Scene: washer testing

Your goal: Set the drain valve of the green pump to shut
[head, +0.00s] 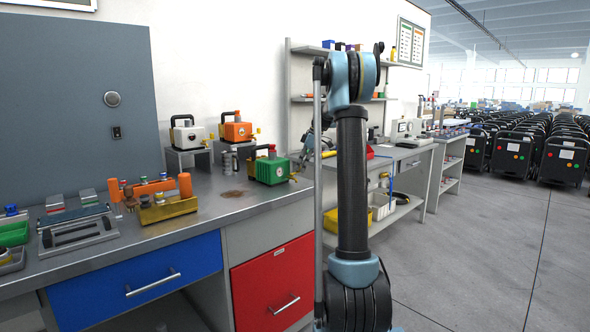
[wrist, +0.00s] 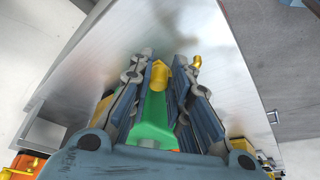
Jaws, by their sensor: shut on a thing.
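The green pump (head: 272,168) stands on the workbench, with a black handle on top and a small yellow drain fitting (head: 293,177) low on its right side. In the wrist view its green body (wrist: 155,118) shows between the fingers. My gripper (wrist: 167,68) is shut on the yellow drain valve (wrist: 159,75), which sits between the fingertips. Another small yellow part (wrist: 197,62) shows just outside the right finger. The fingers hide both sides of the pump, and the valve's exact setting cannot be told. In the head view I cannot make out my fingertips.
An orange pump (head: 236,130) and a white pump (head: 188,135) stand on raised stands behind the green pump. The bench front between the yellow tray and green pump is mostly clear.

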